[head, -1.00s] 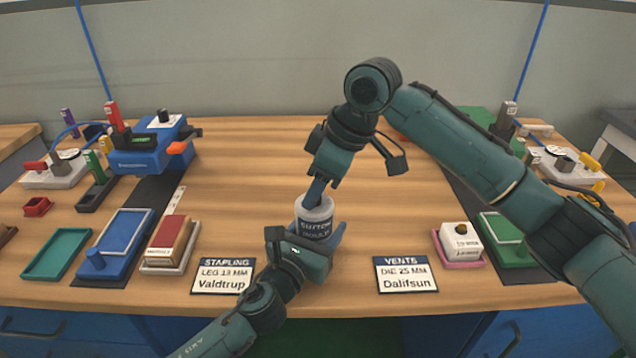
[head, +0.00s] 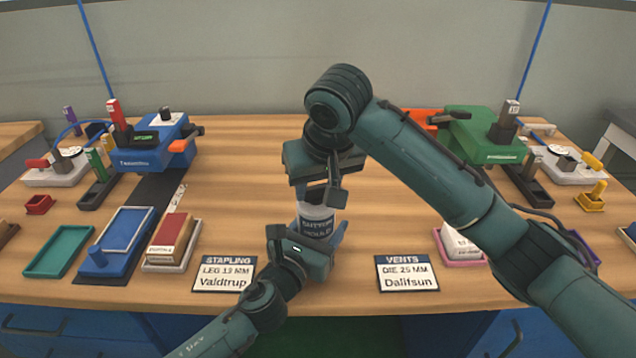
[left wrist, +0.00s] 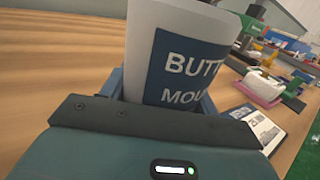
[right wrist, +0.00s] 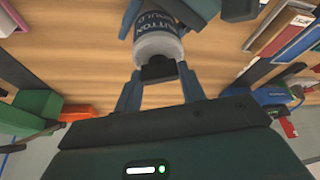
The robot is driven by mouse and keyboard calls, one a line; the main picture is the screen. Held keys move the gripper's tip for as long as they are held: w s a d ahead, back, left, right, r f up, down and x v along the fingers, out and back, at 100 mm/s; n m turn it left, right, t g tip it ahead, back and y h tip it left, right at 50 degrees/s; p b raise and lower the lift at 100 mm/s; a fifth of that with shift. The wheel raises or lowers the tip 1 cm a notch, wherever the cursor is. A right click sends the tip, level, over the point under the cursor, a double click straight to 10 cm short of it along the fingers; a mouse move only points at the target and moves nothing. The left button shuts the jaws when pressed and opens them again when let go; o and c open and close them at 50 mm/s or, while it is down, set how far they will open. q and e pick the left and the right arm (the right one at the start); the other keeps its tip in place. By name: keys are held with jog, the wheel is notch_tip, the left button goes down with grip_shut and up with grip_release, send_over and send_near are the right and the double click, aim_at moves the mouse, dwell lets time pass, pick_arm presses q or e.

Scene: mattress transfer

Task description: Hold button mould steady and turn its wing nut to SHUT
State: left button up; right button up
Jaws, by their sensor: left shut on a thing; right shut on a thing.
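The button mould (head: 315,213) is a light grey cylinder with a dark blue label, upright on the front middle of the bench. My left gripper (head: 307,248) is shut around its body from the front. The mould also shows large between the left fingers in the left wrist view (left wrist: 150,50). My right gripper (head: 318,196) reaches down from above, at the mould's top. In the right wrist view its fingers close on the dark wing nut (right wrist: 158,70) at the mould's end (right wrist: 158,46). Any SHUT mark is hidden or too small to read.
A STAPLING card (head: 224,274) lies left of the mould and a VENTS card (head: 406,273) right of it. Blue tray (head: 130,222), red-topped block (head: 170,235) and blue machine (head: 150,150) stand left. A green machine (head: 480,150) stands back right. The middle bench is clear.

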pick_arm(q)
jog(key=shift+r, duration=0.1)
pick_arm(e)
jog(key=shift+m+h, duration=0.5)
jog(key=shift+m, duration=0.8)
jog(key=o, duration=1)
jog(key=shift+r, duration=0.15)
jog(key=v, duration=1.1)
jog(key=shift+s+a+r, duration=0.1)
jog(key=shift+s+r, duration=0.15)
jog(key=shift+s, duration=0.1)
